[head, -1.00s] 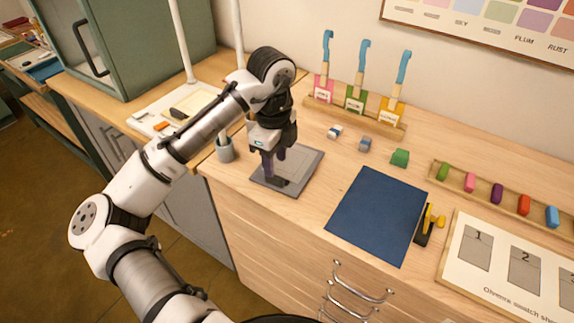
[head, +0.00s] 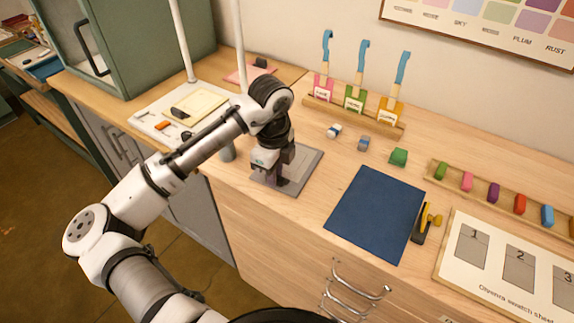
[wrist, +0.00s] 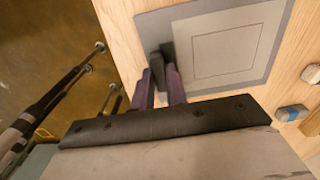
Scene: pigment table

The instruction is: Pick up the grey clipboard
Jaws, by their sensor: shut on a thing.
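The grey clipboard (head: 306,168) lies flat on the wooden counter near its front edge, with a paler panel on its face. It also shows in the wrist view (wrist: 281,28), where its dark clip (wrist: 160,60) stands at the near edge. My gripper (head: 279,180) is low over the clipboard's near left part. In the wrist view its purple fingers (wrist: 160,82) are shut on the clip, one on each side. My arm and gripper hide part of the board in the head view. The clipboard appears to rest on the counter.
A grey cup (head: 227,151) stands just left of the clipboard, partly behind my arm. A dark blue mat (head: 376,214) lies to the right, beside a black and yellow tool (head: 425,223). Bare counter separates clipboard and mat.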

